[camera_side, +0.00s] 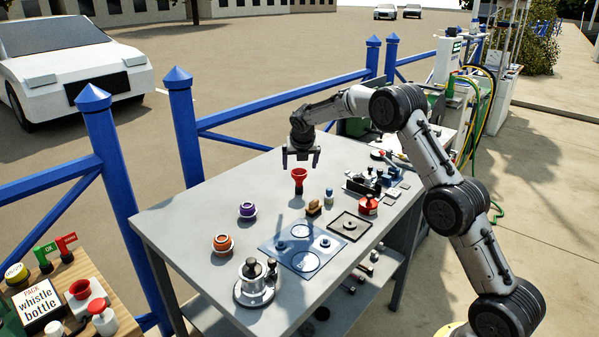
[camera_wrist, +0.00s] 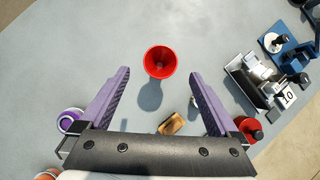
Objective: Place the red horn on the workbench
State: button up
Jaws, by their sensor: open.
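The red horn (camera_side: 299,176) stands on the grey workbench (camera_side: 190,222) near the bench's middle, its wide mouth facing up. In the wrist view the red horn (camera_wrist: 160,62) lies just beyond the fingertips, centred between them. My gripper (camera_side: 301,160) is open and empty above the horn, pointing down. Its two purple fingers also show in the wrist view (camera_wrist: 159,72), spread wide on either side. I cannot tell the exact gap between fingertips and horn.
A purple-topped piece (camera_side: 247,210) and an orange-topped piece (camera_side: 223,244) stand left of the horn. A wooden brush-like block (camera_side: 314,207), a blue mat (camera_side: 285,255), a dark tray (camera_side: 350,225) and a red pot (camera_side: 368,204) lie nearer.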

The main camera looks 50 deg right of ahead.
jog(key=s+a+r+m+y, duration=0.1)
jog(key=s+a+r+m, duration=0.65)
jog(key=s, duration=0.45)
jog(key=s+a+r+m+y, duration=0.1)
jog(key=s+a+r+m, duration=0.7)
jog(key=s, duration=0.3)
jog(key=s+a+f+m+y, duration=0.1)
jog(key=s+m, duration=0.4)
jog(key=s, duration=0.6)
jog(key=s+a+f+m+t+y, duration=0.1)
jog(key=s+a+f+m, duration=0.2)
jog(key=s+a+m, duration=0.3)
jog(key=s, duration=0.5)
jog(key=shift+a+f+y, duration=0.2)
jog(key=shift+f+y, duration=0.1)
jog(key=shift+f, duration=0.05)
jog(key=shift+m, duration=0.25)
